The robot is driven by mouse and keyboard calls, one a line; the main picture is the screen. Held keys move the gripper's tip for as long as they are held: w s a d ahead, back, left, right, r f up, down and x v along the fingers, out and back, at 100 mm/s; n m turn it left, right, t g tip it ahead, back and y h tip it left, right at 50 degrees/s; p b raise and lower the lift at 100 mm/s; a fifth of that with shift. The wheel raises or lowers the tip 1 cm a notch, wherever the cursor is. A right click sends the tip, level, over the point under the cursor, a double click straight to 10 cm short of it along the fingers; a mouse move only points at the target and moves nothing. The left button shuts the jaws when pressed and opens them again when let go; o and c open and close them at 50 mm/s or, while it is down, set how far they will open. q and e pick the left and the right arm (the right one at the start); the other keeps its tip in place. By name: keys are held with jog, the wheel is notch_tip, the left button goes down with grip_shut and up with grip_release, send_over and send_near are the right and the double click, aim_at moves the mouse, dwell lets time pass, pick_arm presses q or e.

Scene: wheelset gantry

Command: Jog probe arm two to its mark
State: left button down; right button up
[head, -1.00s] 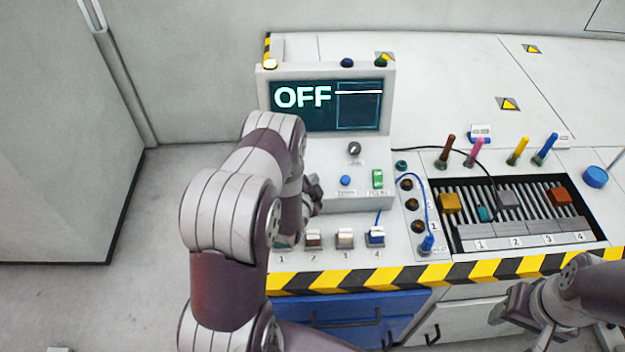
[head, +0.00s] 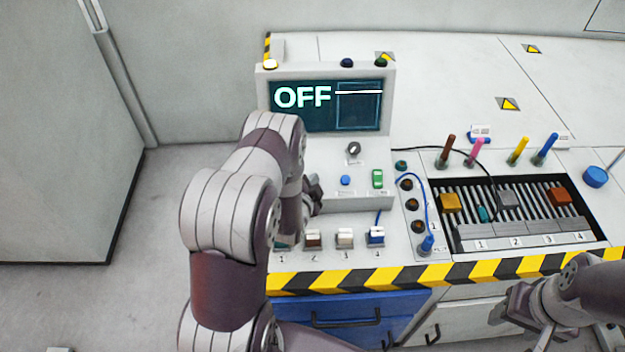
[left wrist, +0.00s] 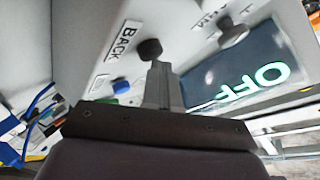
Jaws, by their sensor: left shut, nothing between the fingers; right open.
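The console screen (head: 325,105) reads OFF and has a white line at its right. My left gripper (head: 315,188) is shut and empty over the panel's left part. In the left wrist view its fingers (left wrist: 160,80) point at a black knob (left wrist: 150,50) by a BACK label; contact cannot be told. A grey knob (left wrist: 235,32) sits nearer the screen (left wrist: 262,78). My right gripper (head: 513,308) is open and empty at the lower right, before the bench.
Several rocker switches (head: 345,238) line the bench front; my left arm hides part of the first. A slotted bed (head: 520,210) numbered 1 to 4 holds coloured blocks, with coloured handles (head: 476,152) behind. A blue cable (head: 424,205) runs beside sockets. The back bench top is mostly clear.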

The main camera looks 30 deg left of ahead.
dwell(0.5)
pick_arm(q)
jog(key=shift+s+d+r+p, duration=0.1)
jog(key=shift+s+r+p, duration=0.1)
jog(key=shift+r+p, duration=0.25)
jog(key=shift+s+d+r+p, duration=0.1)
jog(key=shift+s+r+p, duration=0.05)
jog(key=shift+r+p, duration=0.25)
jog(key=shift+s+d+r+p, duration=0.1)
jog(key=shift+r+p, duration=0.45)
jog(key=shift+r, duration=0.05)
jog(key=r+p, duration=0.1)
jog(key=s+r+p, duration=0.1)
jog(key=d+r+p, duration=0.1)
jog(key=shift+s+r, duration=0.15)
jog(key=shift+s, duration=0.15)
dwell(0.9)
